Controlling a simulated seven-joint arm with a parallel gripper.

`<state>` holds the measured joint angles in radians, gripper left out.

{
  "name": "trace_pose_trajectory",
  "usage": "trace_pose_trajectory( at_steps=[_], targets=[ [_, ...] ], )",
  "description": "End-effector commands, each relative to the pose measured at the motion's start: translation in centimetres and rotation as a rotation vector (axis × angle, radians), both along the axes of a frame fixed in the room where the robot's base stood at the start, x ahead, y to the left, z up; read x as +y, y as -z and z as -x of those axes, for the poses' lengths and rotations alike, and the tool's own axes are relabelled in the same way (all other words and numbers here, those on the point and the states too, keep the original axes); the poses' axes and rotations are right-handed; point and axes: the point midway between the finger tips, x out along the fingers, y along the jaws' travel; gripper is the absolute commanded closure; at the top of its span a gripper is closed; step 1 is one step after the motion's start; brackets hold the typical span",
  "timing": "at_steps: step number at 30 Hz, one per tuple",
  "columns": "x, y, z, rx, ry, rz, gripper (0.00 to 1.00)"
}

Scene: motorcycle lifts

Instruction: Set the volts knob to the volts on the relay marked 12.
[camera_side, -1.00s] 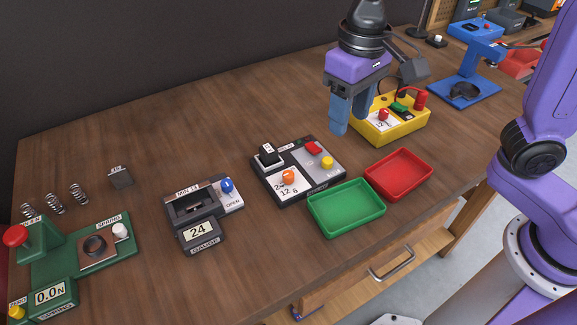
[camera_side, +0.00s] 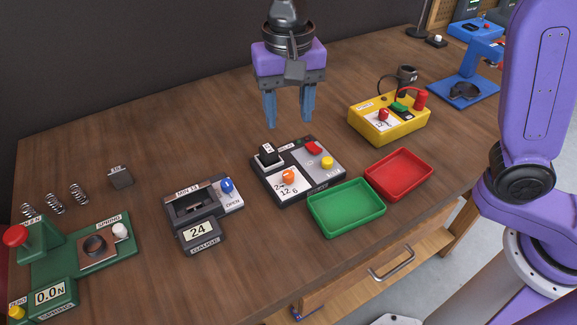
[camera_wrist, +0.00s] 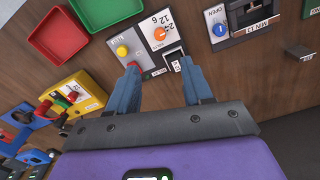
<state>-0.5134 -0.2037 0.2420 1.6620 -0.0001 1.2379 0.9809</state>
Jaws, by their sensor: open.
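The grey-and-black relay station (camera_side: 318,168) sits mid-table with an orange volts knob (camera_side: 289,177) on a white dial printed 24, 12 and 6. I cannot tell which mark the knob points at. A black relay (camera_side: 268,155) with a small white label stands in its back left corner; the label is too small to read surely. In the wrist view the knob (camera_wrist: 159,33) and relay (camera_wrist: 174,62) show ahead of the fingers. My gripper (camera_side: 289,123) is open and empty, above and behind the station, touching nothing.
A green tray (camera_side: 346,228) and a red tray (camera_side: 427,187) lie in front and right. A black gauge (camera_side: 185,205) stands left, a yellow box (camera_side: 405,130) with a red knob right. A green spring tester (camera_side: 115,250) is far left. Bare wood lies behind the station.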

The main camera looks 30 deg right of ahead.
Motion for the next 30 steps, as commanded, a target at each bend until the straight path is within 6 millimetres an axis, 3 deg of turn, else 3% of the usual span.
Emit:
trace_pose_trajectory(
  at_steps=[18,24,30],
  targets=[
    [-0.1,11.4,0.1,0.004,-0.001,0.003,0.5],
    [0.0,13.5,0.0,0.001,-0.001,0.002,0.5],
    [0.0,14.1,0.0,0.0,-0.001,0.0,0.5]
  ],
)
